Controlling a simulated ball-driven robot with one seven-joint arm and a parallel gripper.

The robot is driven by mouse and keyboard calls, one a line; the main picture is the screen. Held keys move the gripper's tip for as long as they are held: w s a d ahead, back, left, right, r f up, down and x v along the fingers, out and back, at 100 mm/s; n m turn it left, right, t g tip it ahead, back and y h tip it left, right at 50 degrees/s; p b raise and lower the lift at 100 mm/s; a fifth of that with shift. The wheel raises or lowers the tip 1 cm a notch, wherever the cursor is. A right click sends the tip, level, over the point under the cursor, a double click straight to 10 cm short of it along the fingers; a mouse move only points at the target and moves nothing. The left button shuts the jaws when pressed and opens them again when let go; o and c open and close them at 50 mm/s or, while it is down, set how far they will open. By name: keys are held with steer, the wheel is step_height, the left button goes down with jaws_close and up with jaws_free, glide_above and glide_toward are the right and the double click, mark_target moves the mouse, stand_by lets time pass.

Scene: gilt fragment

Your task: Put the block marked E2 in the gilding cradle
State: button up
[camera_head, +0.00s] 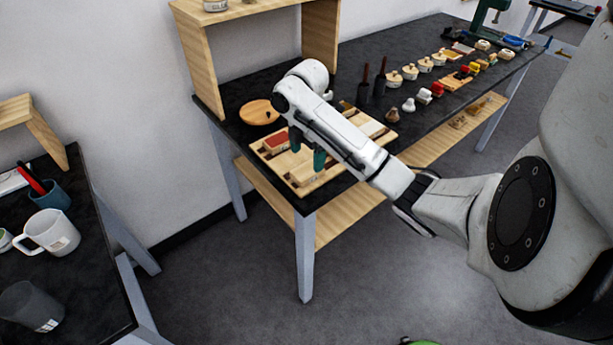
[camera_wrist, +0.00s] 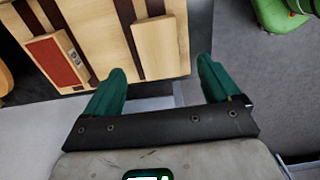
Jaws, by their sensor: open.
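My gripper (camera_head: 307,149) is over the front edge of a slotted wooden tray (camera_head: 303,182) on the black table. In the wrist view its two green fingers (camera_wrist: 160,84) are wide apart with nothing held between them. A plain pale wood block (camera_wrist: 160,48) lies on the tray, just beyond the gap between the fingertips. A block with a red top (camera_wrist: 58,60) and a small label lies at the tray's left; it also shows in the head view (camera_head: 276,143). I cannot read any E2 mark, and cannot tell for sure which thing is the gilding cradle.
Dark cups with red-handled tools (camera_head: 380,78) and several small pots and stamps stand to the right. A wooden shelf rises at the back. Another table with a white mug (camera_head: 50,231) is at left.

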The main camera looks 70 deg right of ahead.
mark_target(306, 170)
steer(key=shift+w+f+p, duration=0.15)
steer(key=shift+f+p, duration=0.35)
steer(key=shift+f, duration=2.1)
steer(key=shift+c, duration=0.4)
steer(key=c, duration=1.2)
steer(key=shift+o, duration=0.2)
steer(key=shift+r, duration=0.15)
